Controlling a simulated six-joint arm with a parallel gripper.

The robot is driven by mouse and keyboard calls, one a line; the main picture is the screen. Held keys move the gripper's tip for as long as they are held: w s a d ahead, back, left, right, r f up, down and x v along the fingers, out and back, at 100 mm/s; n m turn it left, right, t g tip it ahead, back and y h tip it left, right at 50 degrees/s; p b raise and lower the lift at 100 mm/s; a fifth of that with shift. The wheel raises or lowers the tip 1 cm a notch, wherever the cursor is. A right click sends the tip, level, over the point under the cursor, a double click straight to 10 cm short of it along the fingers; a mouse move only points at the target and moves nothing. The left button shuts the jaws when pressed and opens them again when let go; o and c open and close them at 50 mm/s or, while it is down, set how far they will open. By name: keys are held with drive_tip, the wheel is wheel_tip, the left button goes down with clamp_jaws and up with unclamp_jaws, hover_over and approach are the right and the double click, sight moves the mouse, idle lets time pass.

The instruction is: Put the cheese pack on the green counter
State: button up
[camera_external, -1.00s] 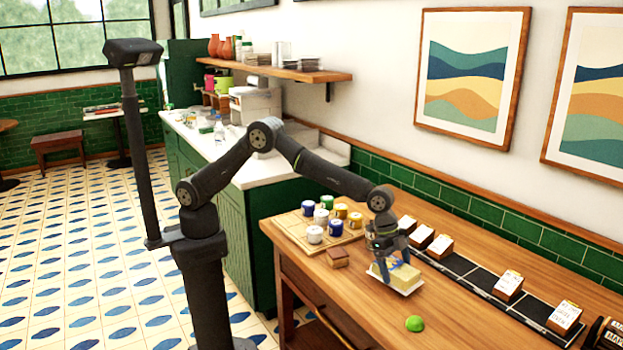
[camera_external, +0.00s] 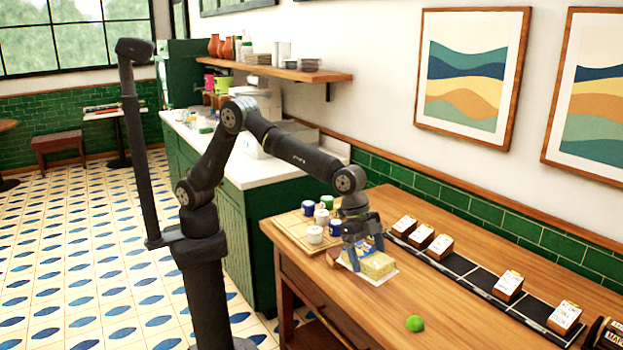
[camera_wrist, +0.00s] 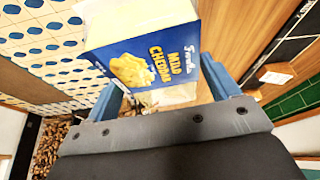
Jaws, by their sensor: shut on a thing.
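In the wrist view the cheese pack (camera_wrist: 160,55) shows a blue face reading "Mild Cheddar". My gripper (camera_external: 362,257) is shut on it, with a blue finger on either side. The pack is over the wooden table, near its far left part; I cannot tell how high. The green counter (camera_external: 232,205) has green panelled sides and a white top (camera_external: 262,172). It stands beyond the left end of the table, behind my arm, which hides part of it.
A wooden board (camera_external: 290,228) with several mugs lies left of the pack. A brown block (camera_external: 332,256) is partly hidden by my gripper. A black strip (camera_external: 465,272) with several small boxes runs along the wall. A green ball (camera_external: 414,323) lies in front. Items clutter the counter's far end.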

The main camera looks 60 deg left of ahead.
drive_tip(key=w+a+r+n+t+y, duration=0.15)
drive_tip(key=w+a+n, duration=0.55)
drive_tip(key=w+a, duration=2.05)
drive_tip(key=w+a+r+n+t+y, duration=0.1)
drive_tip(key=w+a+n, duration=0.25)
drive_tip(key=a, duration=0.85)
drive_tip(key=w+a+r+n+t, duration=0.15)
drive_tip(key=w+a, duration=0.25)
drive_tip(key=a, duration=0.8)
drive_tip(key=s+a+n+y, duration=0.1)
drive_tip(key=s+a+n, duration=0.2)
drive_tip(key=a, duration=1)
drive_tip(key=s+a+n+y, duration=0.1)
drive_tip(key=s+a+n, duration=0.2)
drive_tip(key=a, duration=1)
drive_tip(key=s+a+n+y, duration=0.2)
drive_tip(key=s+a+n, duration=0.1)
drive_tip(key=a, duration=1)
drive_tip(key=a+f, duration=0.2)
drive_tip(key=a, duration=0.1)
drive_tip(key=a+f, duration=0.2)
drive_tip(key=a, duration=0.2)
drive_tip(key=a+f, duration=0.2)
drive_tip(key=a, duration=0.2)
drive_tip(key=shift+s+a+f, duration=0.15)
drive_tip(key=shift+s+f, duration=0.15)
drive_tip(key=shift+s, duration=0.05)
drive_tip(key=shift+f, duration=2.05)
